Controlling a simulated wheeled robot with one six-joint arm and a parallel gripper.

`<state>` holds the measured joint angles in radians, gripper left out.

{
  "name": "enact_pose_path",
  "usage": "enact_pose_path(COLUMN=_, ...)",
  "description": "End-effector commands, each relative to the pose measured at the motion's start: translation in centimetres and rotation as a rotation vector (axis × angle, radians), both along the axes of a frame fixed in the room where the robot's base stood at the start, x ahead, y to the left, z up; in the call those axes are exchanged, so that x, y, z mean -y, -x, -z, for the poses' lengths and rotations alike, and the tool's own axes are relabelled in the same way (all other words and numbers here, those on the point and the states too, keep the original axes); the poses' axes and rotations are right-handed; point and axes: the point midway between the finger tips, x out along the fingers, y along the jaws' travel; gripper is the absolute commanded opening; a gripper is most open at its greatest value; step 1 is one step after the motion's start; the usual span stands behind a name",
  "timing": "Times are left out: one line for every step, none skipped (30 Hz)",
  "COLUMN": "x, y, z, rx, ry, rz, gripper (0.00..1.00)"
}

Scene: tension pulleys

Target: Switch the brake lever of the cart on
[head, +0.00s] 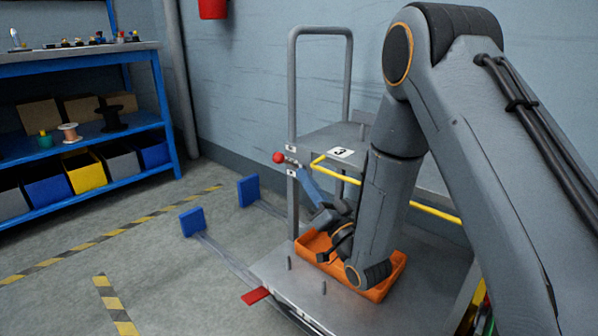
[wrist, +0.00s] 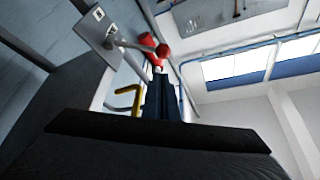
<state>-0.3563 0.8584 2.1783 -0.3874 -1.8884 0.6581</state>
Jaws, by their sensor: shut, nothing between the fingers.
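The cart (head: 318,284) is a grey metal trolley with an upright tube frame and a plate marked 3. Its brake lever (head: 279,157) has a red ball knob and sticks out to the left of the frame post, between two small white labels. In the wrist view the lever (wrist: 163,50) shows its red end just beyond the fingertips. My gripper (head: 299,172) has blue fingers, shut and empty, pointing up and left just below and right of the knob. The fingers also show in the wrist view (wrist: 158,76). I cannot tell whether they touch the lever.
An orange tray (head: 380,290) lies on the cart's deck below my wrist. A yellow bar (head: 435,213) runs along the cart. Blue shelving (head: 165,120) with bins stands at the left. Open floor with striped tape lies between. A grey wall is behind.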

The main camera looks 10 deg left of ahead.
Motion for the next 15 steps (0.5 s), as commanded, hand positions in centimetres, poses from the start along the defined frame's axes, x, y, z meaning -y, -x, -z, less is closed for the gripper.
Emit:
enact_pose_path(x=-0.6, y=-0.5, z=-0.3, rx=0.004, ry=-0.002, rz=-0.003, gripper=0.00)
enact_pose_path(x=-0.9, y=-0.8, z=-0.5, rx=0.004, ry=-0.002, rz=-0.003, gripper=0.00)
enact_pose_path(x=-1.4, y=-1.2, z=-0.7, rx=0.004, ry=-0.002, rz=-0.003, gripper=0.00)
enact_pose_path(x=-1.7, y=-1.6, z=-0.9, rx=0.004, ry=-0.001, rz=-0.003, gripper=0.00)
enact_pose_path(x=-2.1, y=-2.0, z=-1.2, rx=0.005, ry=-0.002, rz=-0.003, gripper=0.00)
enact_pose_path(x=-2.6, y=-2.4, z=-1.4, rx=0.004, ry=-0.001, rz=-0.004, gripper=0.00)
enact_pose_path(x=-3.0, y=-2.8, z=-1.6, rx=0.003, ry=-0.002, rz=-0.005, gripper=0.00)
enact_pose_path(x=-3.3, y=-3.1, z=-1.8, rx=0.003, ry=-0.002, rz=-0.005, gripper=0.00)
enact_pose_path(x=-3.7, y=-3.6, z=-2.1, rx=0.004, ry=-0.002, rz=-0.004, gripper=0.00)
enact_pose_path(x=-4.0, y=-3.9, z=-2.3, rx=0.003, ry=-0.001, rz=-0.004, gripper=0.00)
enact_pose_path(x=-4.3, y=-4.1, z=-2.5, rx=0.003, ry=-0.001, rz=-0.004, gripper=0.00)
enact_pose_path(x=-4.6, y=-4.5, z=-2.7, rx=0.003, ry=0.000, rz=-0.004, gripper=0.00)
enact_pose_path(x=-4.9, y=-4.7, z=-2.8, rx=0.003, ry=0.000, rz=-0.004, gripper=0.00)
enact_pose_path(x=-5.1, y=-4.9, z=-3.0, rx=0.003, ry=-0.001, rz=-0.005, gripper=0.00)
enact_pose_path(x=-5.3, y=-5.1, z=-3.1, rx=0.001, ry=0.000, rz=-0.004, gripper=0.00)
